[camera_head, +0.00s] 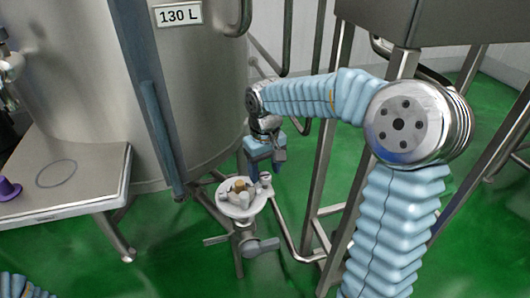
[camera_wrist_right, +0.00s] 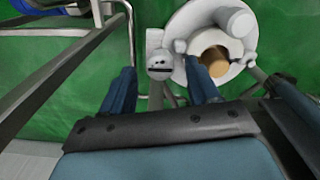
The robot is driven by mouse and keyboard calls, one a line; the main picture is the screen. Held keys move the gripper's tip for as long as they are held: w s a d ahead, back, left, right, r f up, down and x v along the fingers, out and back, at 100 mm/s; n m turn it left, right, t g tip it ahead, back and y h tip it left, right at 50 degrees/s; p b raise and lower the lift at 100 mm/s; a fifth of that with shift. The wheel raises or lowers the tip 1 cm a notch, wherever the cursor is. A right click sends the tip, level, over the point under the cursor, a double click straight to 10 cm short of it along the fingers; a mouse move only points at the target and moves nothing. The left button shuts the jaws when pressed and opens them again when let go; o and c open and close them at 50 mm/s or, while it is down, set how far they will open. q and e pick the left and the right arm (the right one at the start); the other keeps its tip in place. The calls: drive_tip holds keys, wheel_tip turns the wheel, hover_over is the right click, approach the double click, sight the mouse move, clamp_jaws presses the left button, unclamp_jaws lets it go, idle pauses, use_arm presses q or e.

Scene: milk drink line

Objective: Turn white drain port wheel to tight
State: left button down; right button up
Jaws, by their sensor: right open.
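The white drain port wheel (camera_head: 236,208) sits low in front of the steel tank, with a tan hub in its middle and pale knobs on top. In the right wrist view the wheel (camera_wrist_right: 185,25) is at the upper right, around the tan hub (camera_wrist_right: 214,66). My right gripper (camera_head: 265,174) is over the wheel's right side, pointing down. In the wrist view its two blue fingers (camera_wrist_right: 160,72) are apart. A small grey round-topped part (camera_wrist_right: 160,62) shows between them; I cannot tell whether they touch it. The right fingertip overlaps the wheel's edge in view. My left gripper is out of view.
The tank (camera_head: 215,95) with a 130 L label (camera_head: 179,14) stands behind the wheel. A steel frame (camera_head: 322,160) rises close on the right. A steel table (camera_head: 95,172) with a purple object (camera_head: 8,189) is at the left. A grey valve handle (camera_head: 262,247) is below the wheel.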

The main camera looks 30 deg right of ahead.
sight(265, 175)
wheel_tip(265, 175, up, 13)
drive_tip(key=shift+p, duration=0.4)
